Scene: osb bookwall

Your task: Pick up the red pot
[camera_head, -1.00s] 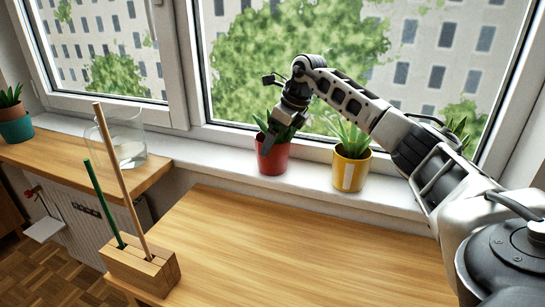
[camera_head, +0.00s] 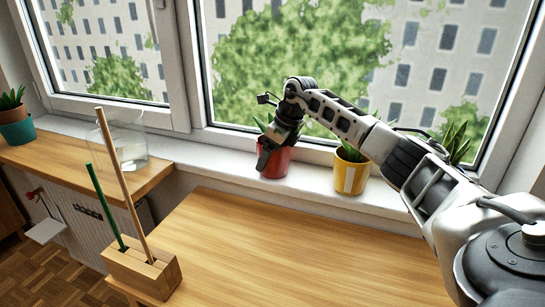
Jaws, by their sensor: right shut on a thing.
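The red pot (camera_head: 275,162) holds a green plant and stands on the white window sill, left of the yellow pot. My right gripper (camera_head: 265,160) reaches down over its left rim and is shut on it, with one finger showing against the outside of the pot. The gripper and wrist hide much of the plant and part of the rim. I cannot tell whether the pot's base is clear of the sill. My left gripper is not in view.
A yellow pot (camera_head: 351,172) with a white stripe stands close on the right, under my right forearm. A glass vessel (camera_head: 128,145) and a wooden block (camera_head: 142,269) with two upright sticks are left. The wooden tabletop (camera_head: 270,240) in front is clear.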

